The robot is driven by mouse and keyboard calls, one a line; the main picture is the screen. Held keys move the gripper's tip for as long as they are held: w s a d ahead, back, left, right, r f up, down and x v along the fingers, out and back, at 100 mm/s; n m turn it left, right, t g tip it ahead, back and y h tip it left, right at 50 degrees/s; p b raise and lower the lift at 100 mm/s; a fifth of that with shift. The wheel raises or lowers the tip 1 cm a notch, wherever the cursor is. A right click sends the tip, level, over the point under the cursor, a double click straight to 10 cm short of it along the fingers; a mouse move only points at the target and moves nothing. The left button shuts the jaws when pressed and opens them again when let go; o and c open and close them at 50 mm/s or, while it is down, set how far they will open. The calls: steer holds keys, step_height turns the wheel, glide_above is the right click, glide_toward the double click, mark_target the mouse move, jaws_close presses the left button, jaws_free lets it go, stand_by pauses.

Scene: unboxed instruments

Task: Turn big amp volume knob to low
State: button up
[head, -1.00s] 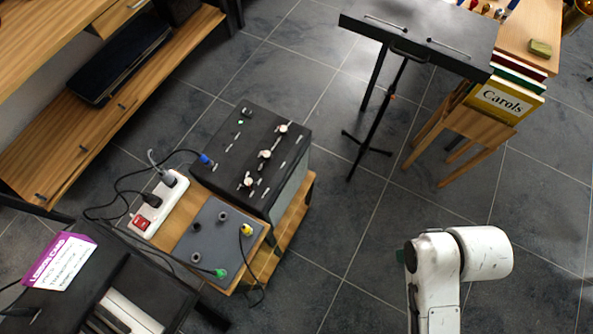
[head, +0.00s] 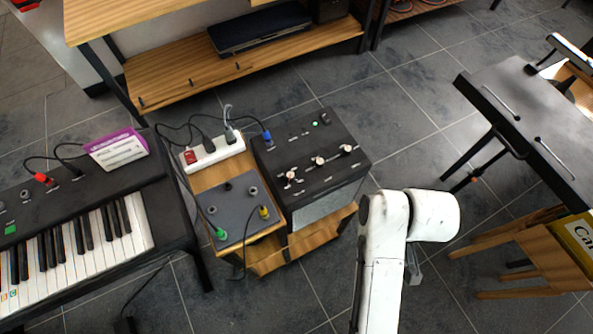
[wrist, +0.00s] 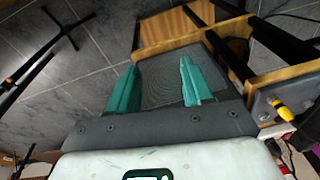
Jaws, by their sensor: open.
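The big amp (head: 273,163) is a black box with a grey front grille (head: 325,212), standing on a small wooden stand in the middle of the head view. Its top panel carries three pale knobs, a left one (head: 290,176), a middle one (head: 318,160) and a right one (head: 346,148). I cannot read which is volume. My gripper (wrist: 157,85) has two teal fingers, open and empty, with the grey grille (wrist: 165,85) showing beyond and between them. In the head view it is mostly hidden behind my white arm, right of the amp. The knobs are not seen in the wrist view.
A grey pedal board (head: 235,205) with plugged cables sits left of the amp, with a white power strip (head: 215,153) behind it. A keyboard (head: 90,240) is at the left. A black music stand (head: 540,120) is at the right. Tiled floor (head: 420,130) is open between.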

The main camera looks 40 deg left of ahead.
steer(key=w+a+r+n, duration=0.25)
steer(key=a+n, duration=0.25)
steer(key=a, duration=0.6)
step_height(320, 180, up, 7)
steer(key=n+h, duration=0.1)
steer(key=n, duration=0.5)
glide_above(291, 175)
steer(key=shift+m, duration=0.3)
step_height(291, 175, down, 11)
steer(key=shift+r, duration=0.15)
jaws_close()
